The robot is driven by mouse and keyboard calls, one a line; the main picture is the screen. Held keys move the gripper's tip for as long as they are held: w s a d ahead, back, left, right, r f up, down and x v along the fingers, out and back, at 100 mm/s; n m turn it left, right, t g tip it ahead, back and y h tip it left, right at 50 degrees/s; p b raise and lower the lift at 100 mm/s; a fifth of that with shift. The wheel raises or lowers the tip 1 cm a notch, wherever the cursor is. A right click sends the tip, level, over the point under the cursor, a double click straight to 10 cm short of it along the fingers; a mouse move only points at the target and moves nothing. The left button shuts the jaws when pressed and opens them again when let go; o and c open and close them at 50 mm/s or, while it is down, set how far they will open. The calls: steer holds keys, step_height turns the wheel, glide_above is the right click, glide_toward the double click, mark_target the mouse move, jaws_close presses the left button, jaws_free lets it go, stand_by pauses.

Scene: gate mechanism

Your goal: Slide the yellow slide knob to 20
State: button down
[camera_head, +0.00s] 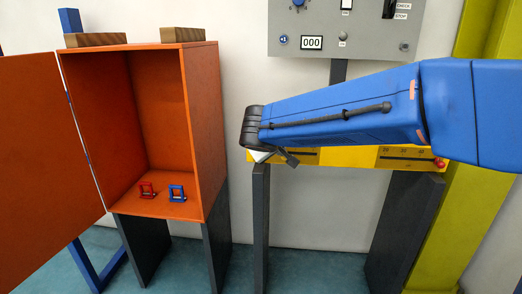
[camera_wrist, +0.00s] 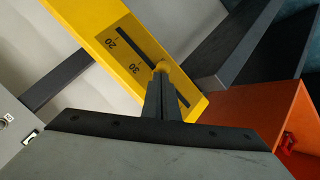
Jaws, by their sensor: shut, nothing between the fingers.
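The yellow slide knob (camera_wrist: 161,67) shows in the wrist view on the yellow panel (camera_wrist: 88,17). In the head view my gripper (camera_head: 290,158) is mostly hidden by my blue arm in front of the yellow panel (camera_head: 365,157); the knob is hidden there.
An open orange cabinet (camera_head: 213,110) stands left, holding a small red item (camera_head: 147,190) and a blue item (camera_head: 177,193). A grey control box (camera_head: 300,45) hangs above. A red knob (camera_head: 438,162) is at the panel's right end. Dark legs (camera_head: 261,225) stand under the panel.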

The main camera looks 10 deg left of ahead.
steer(key=d, duration=0.9)
steer(key=shift+d, duration=0.4)
